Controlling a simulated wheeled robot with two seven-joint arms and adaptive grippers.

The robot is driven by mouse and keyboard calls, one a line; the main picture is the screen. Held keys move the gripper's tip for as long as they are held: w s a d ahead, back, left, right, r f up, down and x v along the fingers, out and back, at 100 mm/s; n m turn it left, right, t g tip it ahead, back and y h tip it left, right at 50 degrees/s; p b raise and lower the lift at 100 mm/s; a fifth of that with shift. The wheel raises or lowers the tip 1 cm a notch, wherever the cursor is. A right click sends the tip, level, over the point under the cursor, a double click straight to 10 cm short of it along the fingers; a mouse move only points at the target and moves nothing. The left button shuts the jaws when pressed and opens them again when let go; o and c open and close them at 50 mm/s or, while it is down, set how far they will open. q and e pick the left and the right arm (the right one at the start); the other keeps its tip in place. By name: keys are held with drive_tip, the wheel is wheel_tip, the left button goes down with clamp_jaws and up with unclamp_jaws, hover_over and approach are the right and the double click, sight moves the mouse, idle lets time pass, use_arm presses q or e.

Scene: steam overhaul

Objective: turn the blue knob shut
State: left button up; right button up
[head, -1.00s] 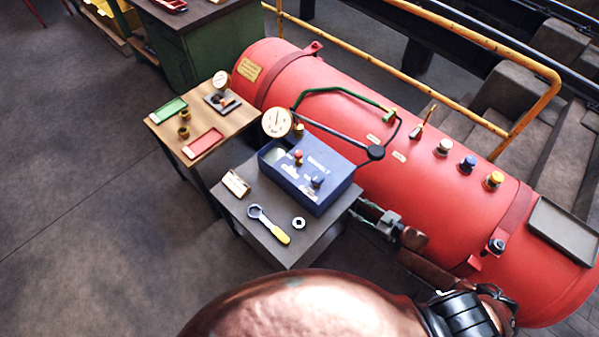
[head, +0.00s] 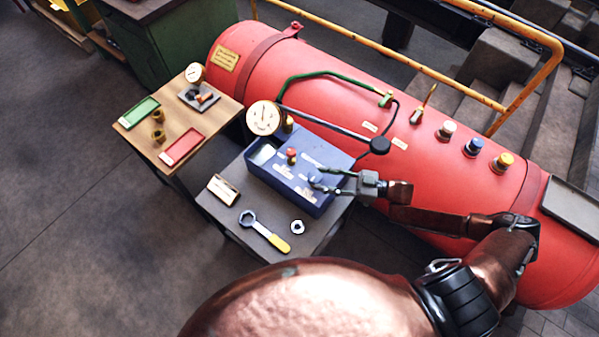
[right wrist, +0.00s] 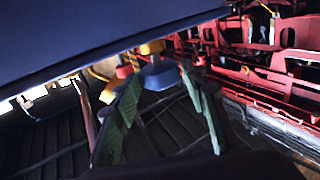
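The blue box (head: 294,196), with a red knob (head: 291,153) and a blue knob on top, stands on a small grey table. My right gripper (head: 319,182) is low over the box's right part, with its fingers at the blue knob and partly hiding it. In the right wrist view the blue knob (right wrist: 160,75) shows between the tips of two spread green-padded fingers. A gap shows between the fingers; I cannot tell whether either touches the knob. Another blue-topped knob (head: 473,147) is on the red boiler (head: 330,80). My left gripper is not in view.
A round gauge (head: 264,117) rises behind the box. A yellow-handled wrench (head: 265,232), a ring nut (head: 297,227) and a small plate (head: 224,189) lie on the grey table. A wooden table (head: 150,147) with trays stands left. A yellow rail (head: 470,92) runs behind the boiler.

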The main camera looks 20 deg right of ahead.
sight(313, 177)
drive_tip(key=x, duration=0.4)
drive_tip(key=b+x, duration=0.1)
drive_tip(key=x, duration=0.2)
drive_tip(key=shift+w+a+f, duration=0.1)
drive_tip(key=shift+w+a, duration=0.05)
drive_tip(key=shift+a, duration=0.15)
drive_tip(key=shift+w+a, duration=0.2)
drive_tip(key=shift+a, duration=0.05)
drive_tip(key=shift+w+a, duration=0.1)
drive_tip(key=shift+a, duration=0.05)
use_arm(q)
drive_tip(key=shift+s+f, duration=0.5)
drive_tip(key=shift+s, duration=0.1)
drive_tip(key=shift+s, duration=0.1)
use_arm(e)
drive_tip(key=shift+c, duration=0.5)
drive_tip(key=c, duration=0.5)
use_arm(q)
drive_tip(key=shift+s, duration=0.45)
use_arm(e)
clamp_jaws()
